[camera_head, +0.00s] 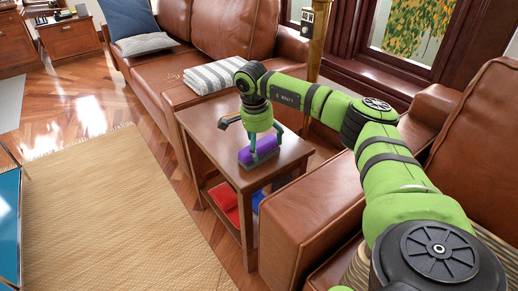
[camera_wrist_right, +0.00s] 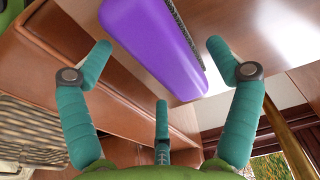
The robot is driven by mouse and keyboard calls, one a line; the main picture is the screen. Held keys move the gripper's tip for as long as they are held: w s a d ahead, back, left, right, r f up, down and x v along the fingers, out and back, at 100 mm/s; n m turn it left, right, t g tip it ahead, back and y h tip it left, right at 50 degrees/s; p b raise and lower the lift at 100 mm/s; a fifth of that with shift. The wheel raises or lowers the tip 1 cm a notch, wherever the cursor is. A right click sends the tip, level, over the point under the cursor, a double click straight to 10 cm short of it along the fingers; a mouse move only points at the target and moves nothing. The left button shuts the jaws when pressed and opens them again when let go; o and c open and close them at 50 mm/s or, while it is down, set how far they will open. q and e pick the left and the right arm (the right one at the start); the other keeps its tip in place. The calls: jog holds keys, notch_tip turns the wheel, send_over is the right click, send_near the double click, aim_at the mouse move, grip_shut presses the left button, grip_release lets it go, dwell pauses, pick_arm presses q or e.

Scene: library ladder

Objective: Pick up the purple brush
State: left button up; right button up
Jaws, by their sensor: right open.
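The purple brush (camera_head: 258,151) lies on top of the small wooden side table (camera_head: 205,131) in the head view. In the right wrist view the purple brush (camera_wrist_right: 150,42) shows as a smooth purple block with a dark bristle strip along one side. My right gripper (camera_head: 262,155) is just over the brush, pointing down. In the wrist view the right gripper (camera_wrist_right: 160,75) has its teal fingers spread, with the brush beyond and partly between them and nothing held. Whether any finger touches the brush cannot be told. My left gripper does not show.
A brown leather sofa (camera_head: 176,60) with a folded striped blanket (camera_head: 213,75) stands behind the table. A leather armchair (camera_head: 310,205) is close at its right. A red item (camera_head: 226,200) lies on the table's lower shelf. A beige rug (camera_head: 110,215) covers open floor at left.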

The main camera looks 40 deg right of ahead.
aim_at(265, 144)
jog(key=shift+d+f, duration=0.15)
jog(key=shift+f, duration=0.7)
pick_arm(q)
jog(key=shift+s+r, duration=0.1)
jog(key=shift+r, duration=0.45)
pick_arm(e)
jog(key=c, duration=1.3)
jog(key=shift+r, duration=0.1)
jog(key=shift+r, duration=0.35)
notch_tip(265, 144, up, 4)
jog(key=shift+s+d+p, duration=0.1)
jog(key=shift+d+p, duration=0.05)
jog(key=shift+p, duration=0.55)
pick_arm(q)
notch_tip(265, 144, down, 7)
jog(key=p, duration=0.1)
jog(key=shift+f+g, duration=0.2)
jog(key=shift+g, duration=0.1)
pick_arm(e)
jog(key=s+d+r, duration=0.1)
jog(key=s+r, duration=0.1)
jog(key=s, duration=0.1)
jog(key=s+d+r, duration=0.2)
jog(key=s, duration=0.1)
jog(key=s+d+r, duration=0.2)
jog(key=s, duration=0.2)
jog(key=shift+r, duration=0.15)
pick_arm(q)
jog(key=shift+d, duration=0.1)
